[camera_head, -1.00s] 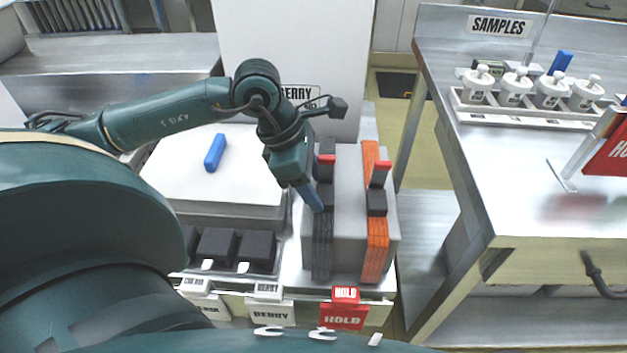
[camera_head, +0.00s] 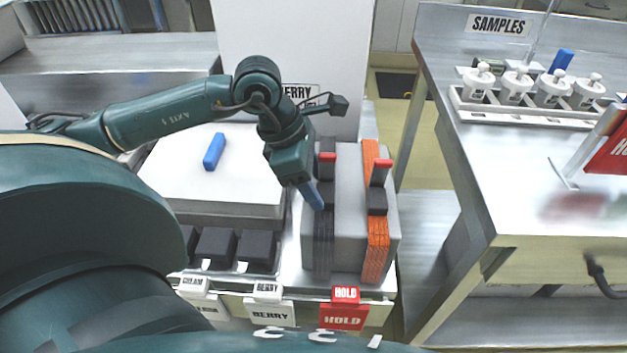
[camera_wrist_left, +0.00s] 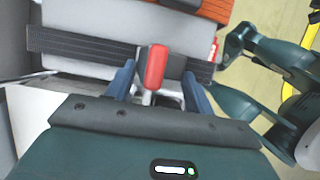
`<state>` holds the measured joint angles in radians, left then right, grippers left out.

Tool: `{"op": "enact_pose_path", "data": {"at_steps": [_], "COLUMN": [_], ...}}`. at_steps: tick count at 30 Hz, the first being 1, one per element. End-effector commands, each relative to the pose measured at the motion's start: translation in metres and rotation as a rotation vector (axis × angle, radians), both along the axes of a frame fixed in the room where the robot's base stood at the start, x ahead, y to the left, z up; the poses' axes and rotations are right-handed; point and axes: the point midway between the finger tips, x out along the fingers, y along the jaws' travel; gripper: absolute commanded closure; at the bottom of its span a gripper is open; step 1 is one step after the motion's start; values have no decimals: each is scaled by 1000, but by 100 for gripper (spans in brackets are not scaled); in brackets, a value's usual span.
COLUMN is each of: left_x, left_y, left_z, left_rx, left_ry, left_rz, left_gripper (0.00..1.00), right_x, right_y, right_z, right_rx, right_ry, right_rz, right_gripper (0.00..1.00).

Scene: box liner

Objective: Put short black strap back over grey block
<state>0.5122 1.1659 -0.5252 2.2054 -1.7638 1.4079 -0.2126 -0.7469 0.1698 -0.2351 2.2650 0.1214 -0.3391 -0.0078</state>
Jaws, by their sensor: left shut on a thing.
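The grey block (camera_head: 349,231) stands on the metal bench in the head view. The black strap (camera_head: 323,246) runs down its near face on the left, with a dark buckle and red lever (camera_head: 327,158) on top. My left gripper (camera_head: 318,200) reaches down onto this buckle. In the left wrist view the blue fingers (camera_wrist_left: 158,88) lie on either side of the buckle, below the red lever (camera_wrist_left: 156,67). The black strap (camera_wrist_left: 85,46) spans the block there. The gripper is shut on the buckle, which its fingers partly hide. My right gripper is not in view.
An orange strap (camera_head: 376,250) with its own red lever (camera_head: 381,172) lies right of the black one. A white-topped box (camera_head: 245,178) with a blue piece (camera_head: 214,152) stands at left. Black blocks (camera_head: 257,250) sit in front. A samples bench (camera_head: 520,200) stands at right.

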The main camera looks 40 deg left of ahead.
Motion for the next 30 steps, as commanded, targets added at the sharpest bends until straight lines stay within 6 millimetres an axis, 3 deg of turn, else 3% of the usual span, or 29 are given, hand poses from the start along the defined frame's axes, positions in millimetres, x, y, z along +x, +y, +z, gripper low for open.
{"op": "enact_pose_path", "data": {"at_steps": [29, 30], "left_x": [0, 0], "left_y": [0, 0], "left_z": [0, 0], "left_rx": [0, 0], "left_ry": [0, 0], "left_rz": [0, 0], "left_gripper": [84, 45], "right_x": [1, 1], "right_y": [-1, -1], "right_z": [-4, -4], "right_rx": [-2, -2], "right_ry": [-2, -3], "right_rz": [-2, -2], "right_gripper": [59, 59]}}
